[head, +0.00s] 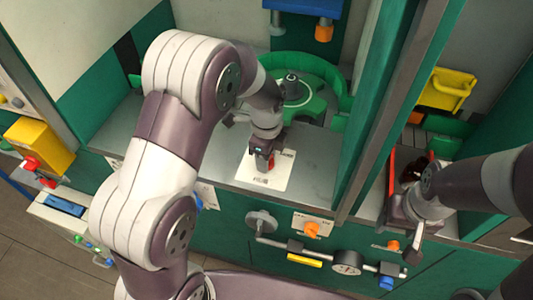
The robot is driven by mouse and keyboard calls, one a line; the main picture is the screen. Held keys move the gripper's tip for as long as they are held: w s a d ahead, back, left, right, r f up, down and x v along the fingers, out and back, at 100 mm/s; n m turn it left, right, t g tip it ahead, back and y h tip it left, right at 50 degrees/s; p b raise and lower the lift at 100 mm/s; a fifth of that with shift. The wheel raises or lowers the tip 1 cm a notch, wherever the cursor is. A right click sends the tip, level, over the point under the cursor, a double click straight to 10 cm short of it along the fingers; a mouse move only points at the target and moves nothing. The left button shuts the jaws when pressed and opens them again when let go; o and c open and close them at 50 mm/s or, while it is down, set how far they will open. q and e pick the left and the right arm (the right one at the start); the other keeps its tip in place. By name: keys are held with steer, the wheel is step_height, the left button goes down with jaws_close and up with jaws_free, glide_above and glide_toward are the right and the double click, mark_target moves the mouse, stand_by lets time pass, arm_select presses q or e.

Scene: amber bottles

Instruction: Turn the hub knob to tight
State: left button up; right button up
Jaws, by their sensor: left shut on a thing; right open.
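The hub looks like a round green turntable (322,75) with a raised rim, standing at the back of the grey counter. A dark knob with a light top (291,84) rises at its middle; its marking is too small to read. My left forearm hides the turntable's left part. My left gripper (264,160) points down over a white printed card in front of the turntable, apart from the knob. My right gripper (403,222) is open at the right bay's front edge.
A dark amber bottle (414,168) stands in the right bay beside red rails (390,172). A green upright panel (378,110) divides the bays. Pipes, a gauge (346,262) and orange knobs (311,229) line the front. A yellow bin (447,89) hangs at the back right.

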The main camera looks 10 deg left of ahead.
arm_select(q)
steer(key=n+p, duration=0.1)
steer(key=n, duration=0.2)
steer(key=shift+r+n, duration=0.15)
steer(key=shift+n, duration=0.25)
steer(key=n+p, duration=0.1)
steer(key=n, duration=0.2)
steer(key=shift+n, duration=0.3)
steer(key=n, duration=0.3)
steer(key=shift+n+p, duration=0.3)
steer(key=shift+w+n+p, duration=0.1)
steer(key=shift+n+p, duration=0.2)
steer(key=shift+n, duration=1.6)
steer(key=o, duration=1)
steer(key=shift+o, duration=0.2)
